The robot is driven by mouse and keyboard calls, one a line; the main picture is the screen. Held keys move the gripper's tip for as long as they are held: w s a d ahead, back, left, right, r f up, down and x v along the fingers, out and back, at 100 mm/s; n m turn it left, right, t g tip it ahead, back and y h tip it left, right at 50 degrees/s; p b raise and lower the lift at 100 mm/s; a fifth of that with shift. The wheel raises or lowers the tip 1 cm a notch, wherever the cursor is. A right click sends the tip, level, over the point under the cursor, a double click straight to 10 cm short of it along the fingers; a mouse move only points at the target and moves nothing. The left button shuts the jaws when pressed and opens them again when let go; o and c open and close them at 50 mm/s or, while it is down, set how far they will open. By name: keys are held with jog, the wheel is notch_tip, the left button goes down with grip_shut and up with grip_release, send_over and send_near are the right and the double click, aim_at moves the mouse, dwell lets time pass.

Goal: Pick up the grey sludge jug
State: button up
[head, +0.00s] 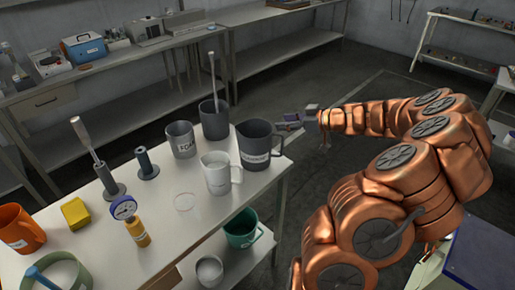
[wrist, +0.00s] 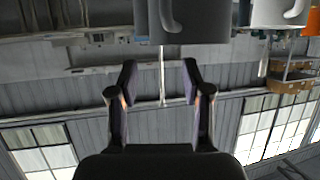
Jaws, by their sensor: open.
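A dark grey jug (head: 254,155) with a pale label stands upright at the right end of the white table; I take it for the sludge jug, but its label is too small to read surely. Its handle points right. My gripper (head: 284,122) is open and empty, just right of and behind this jug, apart from it. In the wrist view, which appears upside down, the open fingers (wrist: 160,78) have only air and background between them. A grey jug (wrist: 200,22) with a handle shows at the top edge, partly cut off, beyond the fingertips.
A white jug (head: 216,178), a grey mug (head: 181,141) and a dark container (head: 214,121) with a rod stand close by the jug. A gauge (head: 123,208), yellow block (head: 75,213) and orange jug (head: 20,230) are further left. A green jug (head: 241,232) sits on the lower shelf.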

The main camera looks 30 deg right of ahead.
aim_at(255, 123)
jog(key=shift+p+x, duration=1.9)
jog(key=shift+x, duration=4)
jog(key=shift+d+r, duration=0.1)
jog(key=shift+c, duration=0.4)
grip_shut()
